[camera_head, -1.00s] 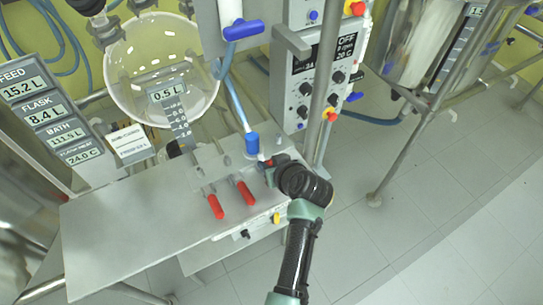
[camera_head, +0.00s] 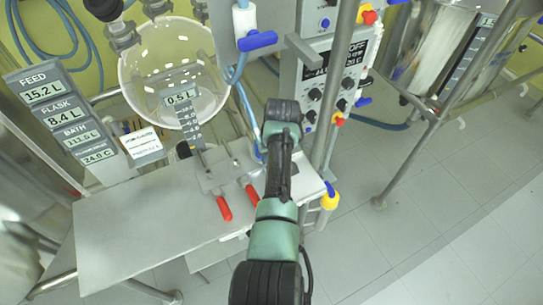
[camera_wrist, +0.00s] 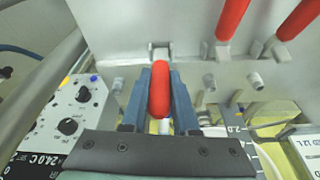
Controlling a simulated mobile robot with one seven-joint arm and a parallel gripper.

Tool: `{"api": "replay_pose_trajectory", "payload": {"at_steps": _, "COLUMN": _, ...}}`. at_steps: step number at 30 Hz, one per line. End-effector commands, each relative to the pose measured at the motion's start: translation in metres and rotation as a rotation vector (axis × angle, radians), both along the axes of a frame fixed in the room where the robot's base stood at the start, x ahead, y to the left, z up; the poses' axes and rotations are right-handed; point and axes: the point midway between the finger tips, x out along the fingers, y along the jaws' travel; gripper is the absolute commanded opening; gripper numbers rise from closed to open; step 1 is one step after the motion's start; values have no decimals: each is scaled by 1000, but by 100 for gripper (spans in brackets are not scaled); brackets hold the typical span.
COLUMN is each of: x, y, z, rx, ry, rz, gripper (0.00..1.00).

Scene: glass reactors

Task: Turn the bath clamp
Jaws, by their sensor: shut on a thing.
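My gripper (camera_wrist: 161,108) is shut on a red clamp handle (camera_wrist: 160,85), one blue-grey finger on each side. The handle stands out from the metal plate toward the wrist camera. No readable label on it says it is the bath clamp. Two other red handles, one (camera_wrist: 231,18) and another (camera_wrist: 298,18), sit to its right in the wrist view. In the head view these two show on the bench as a left one (camera_head: 223,207) and a right one (camera_head: 252,194). My arm hides the held handle and my fingertips there.
A round glass flask (camera_head: 178,70) stands behind the grey bench (camera_head: 150,235). A control box (camera_head: 322,85) with knobs and a metal post (camera_head: 338,90) stand close to the right of my arm. A display panel (camera_head: 60,120) is at the left.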

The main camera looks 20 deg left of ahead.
Motion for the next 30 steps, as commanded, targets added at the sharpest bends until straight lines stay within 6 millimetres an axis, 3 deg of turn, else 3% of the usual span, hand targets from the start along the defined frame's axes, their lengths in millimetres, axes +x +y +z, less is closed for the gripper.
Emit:
{"api": "replay_pose_trajectory", "payload": {"at_steps": 11, "x": 0, "y": 0, "z": -1, "rx": -6, "ry": 1, "rz": 2, "gripper": 0}}
{"api": "replay_pose_trajectory", "payload": {"at_steps": 12, "x": 0, "y": 0, "z": -1, "rx": -6, "ry": 1, "rz": 2, "gripper": 30}}
{"api": "replay_pose_trajectory", "payload": {"at_steps": 17, "x": 0, "y": 0, "z": -1, "rx": -5, "ry": 2, "rz": 1, "gripper": 58}}
{"api": "replay_pose_trajectory", "payload": {"at_steps": 30, "x": -1, "y": -1, "z": 7, "rx": -3, "ry": 1, "rz": 1, "gripper": 58}}
